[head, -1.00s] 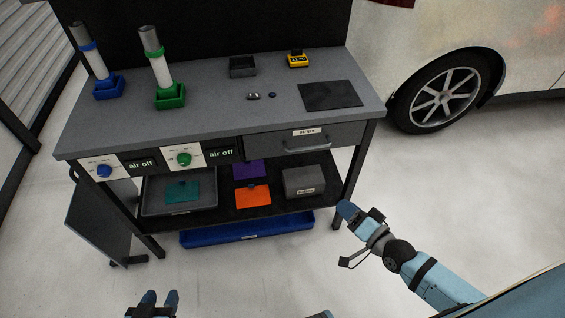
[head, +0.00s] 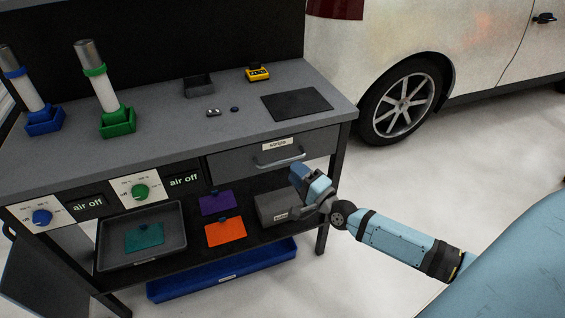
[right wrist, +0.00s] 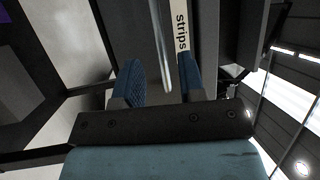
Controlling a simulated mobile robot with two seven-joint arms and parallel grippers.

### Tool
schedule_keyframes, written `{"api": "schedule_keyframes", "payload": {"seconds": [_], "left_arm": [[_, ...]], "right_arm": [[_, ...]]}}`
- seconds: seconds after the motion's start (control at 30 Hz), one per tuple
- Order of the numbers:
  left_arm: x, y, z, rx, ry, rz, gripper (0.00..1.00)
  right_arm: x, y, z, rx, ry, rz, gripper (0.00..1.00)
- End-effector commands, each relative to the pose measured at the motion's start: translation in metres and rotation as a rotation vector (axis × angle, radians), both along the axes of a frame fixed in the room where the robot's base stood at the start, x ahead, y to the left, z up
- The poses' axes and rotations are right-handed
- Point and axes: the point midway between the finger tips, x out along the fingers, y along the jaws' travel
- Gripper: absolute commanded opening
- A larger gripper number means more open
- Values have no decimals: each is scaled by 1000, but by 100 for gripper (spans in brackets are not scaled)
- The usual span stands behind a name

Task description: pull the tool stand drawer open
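The tool stand drawer (head: 235,165) is a grey front under the right part of the worktop, labelled "strips", and it looks shut. Its bar handle (head: 280,161) runs along the front. My right gripper (head: 299,180) is just below and right of the handle in the head view. In the right wrist view its two blue fingers (right wrist: 160,78) are spread apart. The handle bar (right wrist: 161,45) shows between them, nearer the right finger, with the "strips" label (right wrist: 181,30) behind. The fingers do not close on the bar. My left gripper is out of view.
The worktop (head: 165,140) carries two bottle-like tubes in blue and green bases, a small tray and a dark mat (head: 297,104). A grey box (head: 277,207) sits on the shelf below the drawer, close to my right gripper. A car stands behind at right.

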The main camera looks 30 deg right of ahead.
Motion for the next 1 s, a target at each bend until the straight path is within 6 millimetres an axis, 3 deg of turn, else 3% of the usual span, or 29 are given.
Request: {"api": "schedule_keyframes", "payload": {"seconds": [0.1,0.3,0.7,0.87,1.0], "left_arm": [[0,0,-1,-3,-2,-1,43],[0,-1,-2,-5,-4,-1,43],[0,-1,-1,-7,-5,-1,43],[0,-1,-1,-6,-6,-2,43],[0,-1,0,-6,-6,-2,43]], "right_arm": [[24,4,4,2,-3,-1,37],[48,8,9,0,-2,-1,37],[55,9,10,-1,1,0,37],[55,9,10,-1,1,0,2],[55,9,10,-1,1,0,0]]}}
